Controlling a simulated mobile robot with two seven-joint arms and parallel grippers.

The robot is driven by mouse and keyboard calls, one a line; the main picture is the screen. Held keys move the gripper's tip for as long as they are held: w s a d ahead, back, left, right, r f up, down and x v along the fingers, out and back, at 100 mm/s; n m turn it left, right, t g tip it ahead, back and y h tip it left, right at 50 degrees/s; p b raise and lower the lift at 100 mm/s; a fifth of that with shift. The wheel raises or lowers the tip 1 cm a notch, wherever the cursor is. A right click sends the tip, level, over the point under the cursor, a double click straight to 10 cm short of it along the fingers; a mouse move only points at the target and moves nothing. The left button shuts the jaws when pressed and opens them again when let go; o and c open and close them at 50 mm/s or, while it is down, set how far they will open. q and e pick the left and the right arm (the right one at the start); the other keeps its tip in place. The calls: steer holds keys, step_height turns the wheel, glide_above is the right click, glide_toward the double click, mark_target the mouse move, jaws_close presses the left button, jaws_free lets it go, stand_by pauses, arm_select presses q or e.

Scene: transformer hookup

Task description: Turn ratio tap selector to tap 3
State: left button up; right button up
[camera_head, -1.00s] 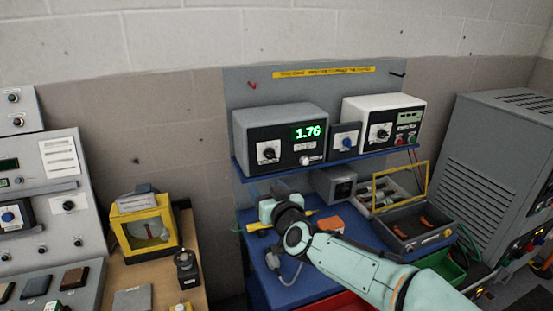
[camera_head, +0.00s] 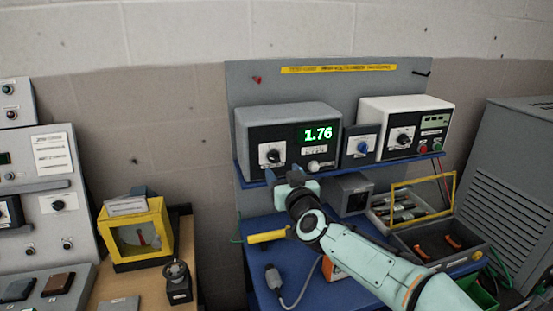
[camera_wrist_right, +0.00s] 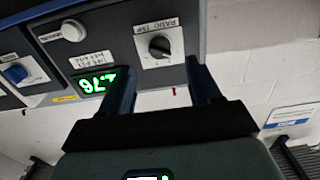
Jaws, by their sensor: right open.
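The ratio tap selector is a black knob on a white plate (camera_head: 272,155), at the lower left of the grey meter box's front. It also shows in the right wrist view (camera_wrist_right: 160,46), upside down under the label "RATIO TAP". The meter's green display (camera_head: 318,133) reads 1.76. My right gripper (camera_head: 283,175) is just below and in front of the knob, apart from it. In the right wrist view its two dark fingers (camera_wrist_right: 161,66) are spread, with the knob beyond and between their tips. Nothing is held. My left gripper is not in view.
A small box with a blue knob (camera_head: 363,147) and a white instrument (camera_head: 404,127) stand right of the meter on the blue shelf (camera_head: 345,165). A yellow bar (camera_head: 267,237) and a grey connector with cable (camera_head: 272,277) lie below, by my right arm.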

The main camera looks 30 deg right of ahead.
mark_target(276, 161)
steer(key=p+x, duration=0.2)
steer(key=x, duration=0.5)
steer(key=c, duration=1)
